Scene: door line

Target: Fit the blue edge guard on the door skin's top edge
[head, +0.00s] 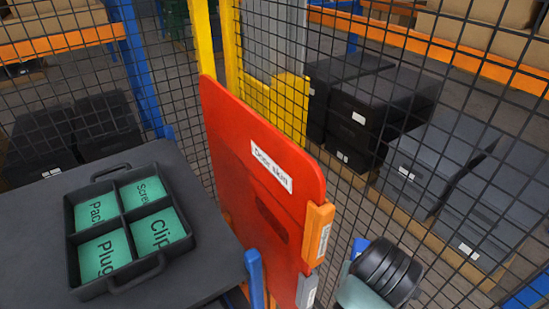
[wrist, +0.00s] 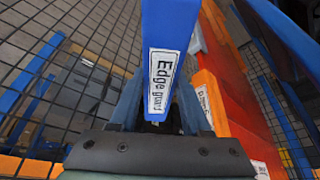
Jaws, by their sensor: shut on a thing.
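The door skin (head: 255,175) is a red upright panel with a white label, standing in the middle of the head view. Its top edge is bare. The blue edge guard (wrist: 168,50), labelled "Edge guard", fills the upper middle of the wrist view. My gripper (wrist: 157,112) is shut on its near end. The door skin (wrist: 222,75) shows to the right of the guard, apart from it in the picture. In the head view my dark wrist is at the lower right, beside the panel; a small blue patch there may be the guard, mostly hidden.
An orange block (head: 318,232) and a grey block (head: 307,288) sit on the door skin's right edge. A black tray (head: 118,278) with several green labelled compartments lies on the dark table (head: 200,285) at left. Wire mesh fencing stands behind, with black boxes (head: 375,95) beyond.

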